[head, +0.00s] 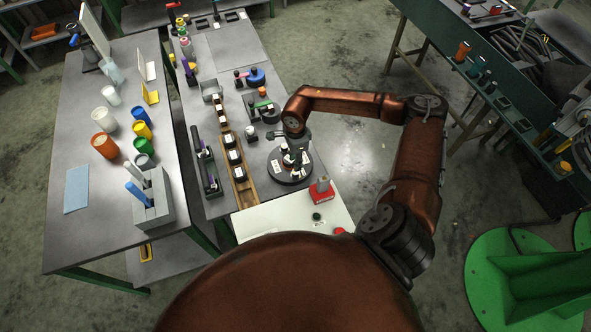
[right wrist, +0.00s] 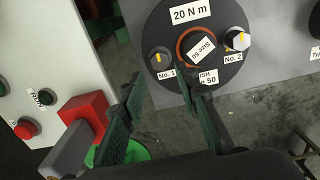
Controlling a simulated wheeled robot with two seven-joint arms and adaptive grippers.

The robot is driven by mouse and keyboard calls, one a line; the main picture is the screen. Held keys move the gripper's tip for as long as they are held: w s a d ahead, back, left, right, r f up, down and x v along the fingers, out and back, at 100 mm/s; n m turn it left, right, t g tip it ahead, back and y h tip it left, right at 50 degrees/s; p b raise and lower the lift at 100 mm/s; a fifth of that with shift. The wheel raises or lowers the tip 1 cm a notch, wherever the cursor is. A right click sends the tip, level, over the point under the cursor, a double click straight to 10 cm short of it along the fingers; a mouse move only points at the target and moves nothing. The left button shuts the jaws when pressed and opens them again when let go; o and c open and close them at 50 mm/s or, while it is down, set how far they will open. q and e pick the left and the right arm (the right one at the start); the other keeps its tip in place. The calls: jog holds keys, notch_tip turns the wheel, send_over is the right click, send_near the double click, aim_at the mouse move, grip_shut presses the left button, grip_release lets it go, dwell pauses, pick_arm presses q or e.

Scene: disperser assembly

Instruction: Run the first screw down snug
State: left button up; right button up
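The dark round fixture (head: 290,178) stands near the front of the narrow bench, with small parts on it. In the right wrist view its disc (right wrist: 200,80) carries labels "20 N m", "Size 50", "No. 1" and "No. 2". A dark round screw head with a yellow mark (right wrist: 160,58) sits by "No. 1". A silver hex head with a yellow mark (right wrist: 237,41) sits by "No. 2". My right gripper (right wrist: 165,90) is open, its two green fingers apart with nothing between them; the No. 1 head lies just beyond the gap. In the head view the right gripper (head: 293,142) is over the fixture. My left gripper is out of view.
A white panel (head: 275,219) with a red block (head: 321,194), a green button (head: 316,216) and a red button (head: 340,231) lies in front. A wooden tray (head: 240,187) of parts stands left of the fixture.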

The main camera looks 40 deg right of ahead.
aim_at(296, 174)
notch_tip(296, 174, down, 8)
jog(key=shift+r+p, duration=0.2)
jog(key=shift+p, duration=0.45)
grip_shut()
